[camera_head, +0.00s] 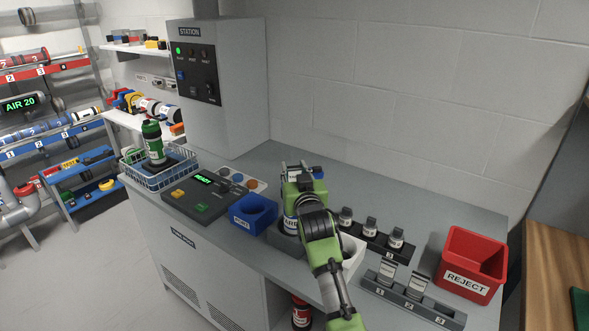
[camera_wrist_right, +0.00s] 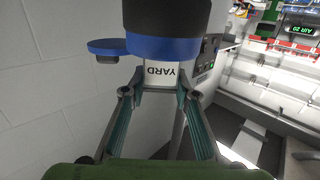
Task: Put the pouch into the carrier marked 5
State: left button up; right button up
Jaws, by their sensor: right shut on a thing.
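My right gripper (camera_head: 300,188) is shut on a carrier with a white label (camera_head: 290,224). In the right wrist view the gripper (camera_wrist_right: 160,95) is around this carrier (camera_wrist_right: 162,72), which has a "YARD" label, a blue band and a black end. A blue disc (camera_wrist_right: 107,46) sticks out beside it, like an open lid. The carrier is upright at a dark grey block on the bench; my arm hides part of it. I cannot make out a 5 on any carrier. Two small grey packets, possibly pouches (camera_head: 387,270), stand in a rack numbered 1 to 3 (camera_head: 408,302). My left gripper is not in view.
A blue cup-like holder (camera_head: 253,214) and a control panel (camera_head: 207,195) are left of the gripper. A blue basket (camera_head: 160,178) holds a green carrier (camera_head: 153,143). A black rack with three small containers (camera_head: 371,232) and a red REJECT bin (camera_head: 470,265) are to the right.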

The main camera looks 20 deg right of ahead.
jog(key=o, duration=1.2)
jog(key=shift+s, duration=0.1)
jog(key=shift+s, duration=0.35)
jog(key=s, duration=0.3)
jog(key=s+a, duration=0.1)
jog(key=s, duration=0.7)
jog(key=shift+a+r, duration=0.25)
jog(key=shift+r, duration=0.05)
